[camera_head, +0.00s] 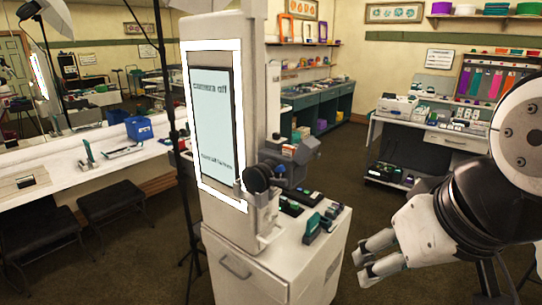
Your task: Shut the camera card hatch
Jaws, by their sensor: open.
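A dark camera with a round lens (259,179) and grey body is mounted low beside the lit screen (209,122) of a white booth column (247,85). The screen reads "camera off" at the top; the smaller line below is too blurred to read surely. I cannot make out the card hatch or tell how far it stands open. My gripper (363,267) is at the right, empty, with its fingers apart and pointing left. It is clear of the camera and to the right of the cabinet.
The column stands on a white cabinet (257,284) with small dark and green items (318,226) on top. A tripod pole stands close left of the column. A white counter (65,175) with stools runs along the left. Dark floor between my gripper and the cabinet is free.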

